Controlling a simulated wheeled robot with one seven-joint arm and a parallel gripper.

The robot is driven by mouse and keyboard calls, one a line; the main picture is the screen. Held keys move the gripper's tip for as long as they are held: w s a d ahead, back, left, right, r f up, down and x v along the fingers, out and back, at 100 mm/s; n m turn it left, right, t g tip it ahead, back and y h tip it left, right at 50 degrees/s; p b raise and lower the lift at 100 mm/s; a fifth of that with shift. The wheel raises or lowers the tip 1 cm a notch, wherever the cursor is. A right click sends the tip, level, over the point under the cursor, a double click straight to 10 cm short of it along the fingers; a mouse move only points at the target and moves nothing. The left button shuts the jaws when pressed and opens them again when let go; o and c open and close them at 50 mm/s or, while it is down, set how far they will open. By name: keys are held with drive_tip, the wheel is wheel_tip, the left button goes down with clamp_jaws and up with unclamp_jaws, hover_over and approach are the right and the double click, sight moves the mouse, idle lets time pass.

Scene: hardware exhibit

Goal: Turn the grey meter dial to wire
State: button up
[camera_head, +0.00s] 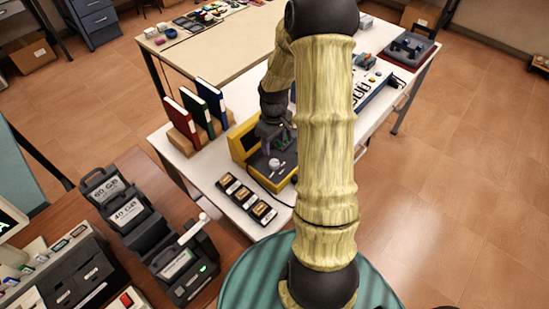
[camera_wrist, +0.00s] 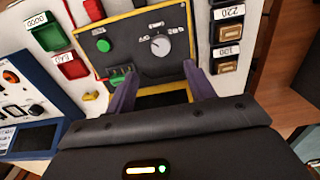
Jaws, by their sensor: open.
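The meter is a yellow-framed device (camera_head: 240,143) with a dark sloped panel on the white table in the head view. In the wrist view its panel (camera_wrist: 120,50) carries a round grey dial (camera_wrist: 160,45) at right of centre, a green button and a green part lower left. Small white labels surround the dial; they are too small to read surely, and I cannot tell which one it points to. My gripper (camera_wrist: 160,72) is open, its two purple fingers spread below the dial and apart from it. In the head view my gripper (camera_head: 275,131) hangs over the panel; my arm hides the area right of it.
Black cartridges (camera_head: 246,197) lie in a row in front of the meter. Red, green and blue binders (camera_head: 200,108) stand left of it. A blue-edged control panel (camera_head: 370,87) is beyond my arm. Black docks (camera_head: 130,215) stand on the brown table.

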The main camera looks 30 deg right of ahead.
sight(274, 162)
drive_tip(key=f, duration=0.8)
drive_tip(key=shift+s+a+p, duration=0.2)
drive_tip(key=shift+p, duration=0.15)
drive_tip(key=shift+d+f, duration=0.1)
drive_tip(key=shift+f, duration=0.4)
drive_tip(key=c, duration=1)
